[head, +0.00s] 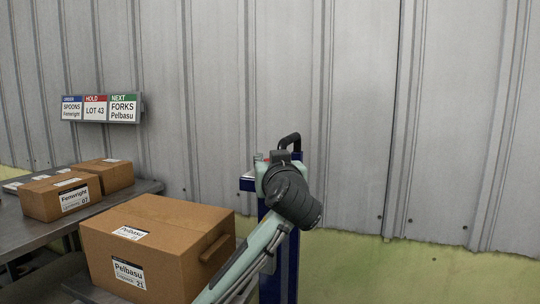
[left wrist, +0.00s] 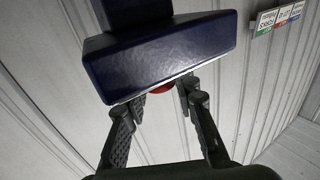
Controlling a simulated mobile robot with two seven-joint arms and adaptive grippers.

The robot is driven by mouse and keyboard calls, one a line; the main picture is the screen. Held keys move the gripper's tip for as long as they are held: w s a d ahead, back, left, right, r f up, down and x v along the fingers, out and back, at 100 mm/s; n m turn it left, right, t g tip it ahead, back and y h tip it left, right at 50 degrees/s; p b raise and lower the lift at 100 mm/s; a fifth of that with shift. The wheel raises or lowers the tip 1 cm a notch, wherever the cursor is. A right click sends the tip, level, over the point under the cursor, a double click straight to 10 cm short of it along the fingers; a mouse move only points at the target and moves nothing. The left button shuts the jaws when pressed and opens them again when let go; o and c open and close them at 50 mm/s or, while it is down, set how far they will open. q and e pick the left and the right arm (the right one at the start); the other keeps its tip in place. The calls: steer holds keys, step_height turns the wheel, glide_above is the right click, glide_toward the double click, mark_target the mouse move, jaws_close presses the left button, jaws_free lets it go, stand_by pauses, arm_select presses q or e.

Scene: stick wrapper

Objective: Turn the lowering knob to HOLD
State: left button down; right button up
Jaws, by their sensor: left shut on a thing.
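A dark blue post (head: 292,262) with a blue head stands against the wall in the head view. The blue head (left wrist: 160,50) fills the upper left of the left wrist view. A small red part, which looks like the lowering knob (left wrist: 165,87), peeks out under its edge between my fingers and is mostly hidden. My left gripper (left wrist: 160,98) is shut on it, one finger on each side. In the head view my left gripper (head: 283,158) is at the post's top, largely covered by my wrist. No HOLD mark on the knob is readable. My right gripper is not in view.
A large Pelbasu carton (head: 190,242) stands at the front left, close to my left arm. Smaller cartons, one marked Fernwright (head: 48,203), stand on a grey table (head: 25,237). A wall sign (head: 101,108) reads SPOONS, HOLD LOT 43 and FORKS. The right side is clear.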

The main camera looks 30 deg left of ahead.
arm_select(q)
steer(key=shift+w+d+f+n+g+y, duration=0.1)
steer(key=shift+d+f+n+g+y, duration=0.05)
steer(key=shift+n+g+y, duration=0.85)
steer(key=n+g+y, duration=0.1)
steer(key=g, duration=0.1)
steer(key=shift+n+g+y+b, duration=0.3)
steer(key=shift+g+b, duration=0.05)
steer(key=shift+g, duration=0.05)
steer(key=n+g+y+b, duration=0.1)
steer(key=n+g, duration=0.1)
steer(key=g, duration=0.1)
steer(key=shift+y, duration=0.3)
steer(key=shift+n+g+y+b, duration=0.35)
steer(key=shift+n+g, duration=0.85)
steer(key=shift+g, duration=0.3)
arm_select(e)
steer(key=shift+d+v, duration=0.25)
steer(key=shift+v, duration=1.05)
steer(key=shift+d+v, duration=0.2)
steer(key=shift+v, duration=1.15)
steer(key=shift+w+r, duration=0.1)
arm_select(q)
steer(key=c, duration=1.3)
jaws_free()
steer(key=shift+o, duration=0.2)
